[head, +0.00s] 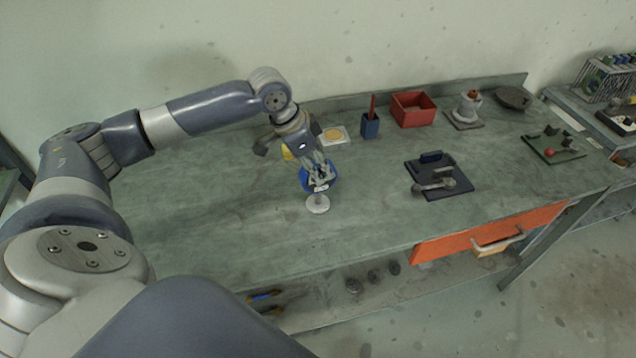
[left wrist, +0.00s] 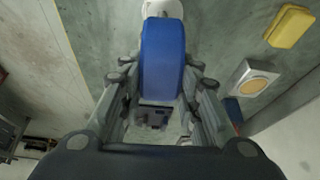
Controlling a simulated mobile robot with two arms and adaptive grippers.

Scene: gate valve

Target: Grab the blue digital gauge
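The blue digital gauge (head: 306,181) stands on the bench on a round white foot (head: 317,204). My left gripper (head: 319,175) points down at the gauge from above, and its fingers partly cover it. In the left wrist view, the blue body of the gauge (left wrist: 162,60) lies between the two fingers of the left gripper (left wrist: 162,78), with one finger close along each side. I cannot tell whether the fingers touch it. My right gripper is not in view.
Behind the gripper lie a yellow block (head: 288,153) and a white plate with a tan disc (head: 334,136). A blue cup (head: 370,126), a red bin (head: 413,109) and a dark tray (head: 440,178) with tools are to the right. The bench left of the gauge is clear.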

